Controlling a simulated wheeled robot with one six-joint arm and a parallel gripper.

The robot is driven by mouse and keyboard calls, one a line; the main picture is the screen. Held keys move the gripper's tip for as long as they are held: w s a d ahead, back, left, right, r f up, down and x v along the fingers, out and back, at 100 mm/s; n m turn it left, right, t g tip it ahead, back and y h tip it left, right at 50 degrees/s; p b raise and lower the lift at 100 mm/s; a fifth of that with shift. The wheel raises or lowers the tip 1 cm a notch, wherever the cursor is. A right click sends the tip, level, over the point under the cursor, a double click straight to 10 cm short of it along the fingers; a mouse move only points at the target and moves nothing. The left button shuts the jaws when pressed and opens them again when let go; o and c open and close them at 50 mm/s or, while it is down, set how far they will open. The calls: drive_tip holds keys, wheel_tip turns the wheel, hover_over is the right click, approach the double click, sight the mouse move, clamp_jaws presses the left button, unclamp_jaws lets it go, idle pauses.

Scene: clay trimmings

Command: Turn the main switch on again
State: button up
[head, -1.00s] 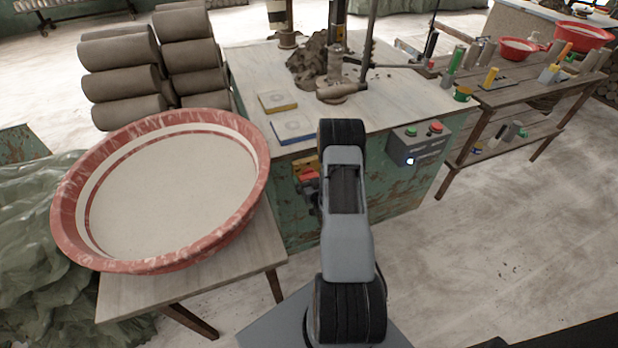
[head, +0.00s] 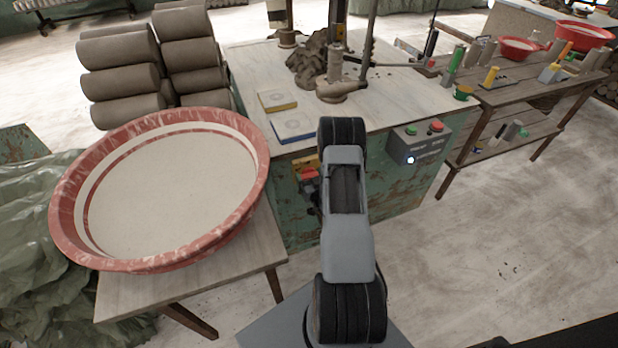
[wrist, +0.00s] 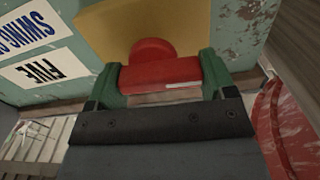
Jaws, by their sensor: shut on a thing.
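The main switch is a red handle (wrist: 162,73) with a round red hub on a yellow plate (wrist: 110,28), on the green cabinet's side. In the wrist view, the green fingers of my gripper (wrist: 161,78) sit at both ends of the handle, shut on it. The handle bar lies across between the fingers, with a white mark near its right end. In the head view, the red handle (head: 309,173) shows left of my arm, which hides most of the gripper.
A grey control box (head: 420,145) with a green button, a red button and a lit white lamp is on the cabinet (head: 385,199). A large red-rimmed basin (head: 62,217) on a small table stands close on the left. Open floor lies right.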

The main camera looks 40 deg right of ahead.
drive_tip(key=m+b, duration=0.3)
drive_tip(key=m, duration=0.1)
drive_tip(key=shift+d, duration=0.1)
drive_tip(key=m+b, duration=0.2)
drive_tip(key=m, duration=0.2)
drive_tip(key=shift+d+m, duration=0.15)
drive_tip(key=shift+m, duration=0.15)
drive_tip(key=m+b, duration=0.2)
drive_tip(key=m, duration=0.2)
drive_tip(key=shift+s+d+m+b, duration=0.1)
drive_tip(key=shift+m+b, duration=0.2)
drive_tip(key=shift+d+r+m+b, duration=0.1)
drive_tip(key=shift+m+b, duration=0.5)
drive_tip(key=shift+m, duration=1.4)
drive_tip(key=o, duration=0.9)
drive_tip(key=shift+s, duration=0.1)
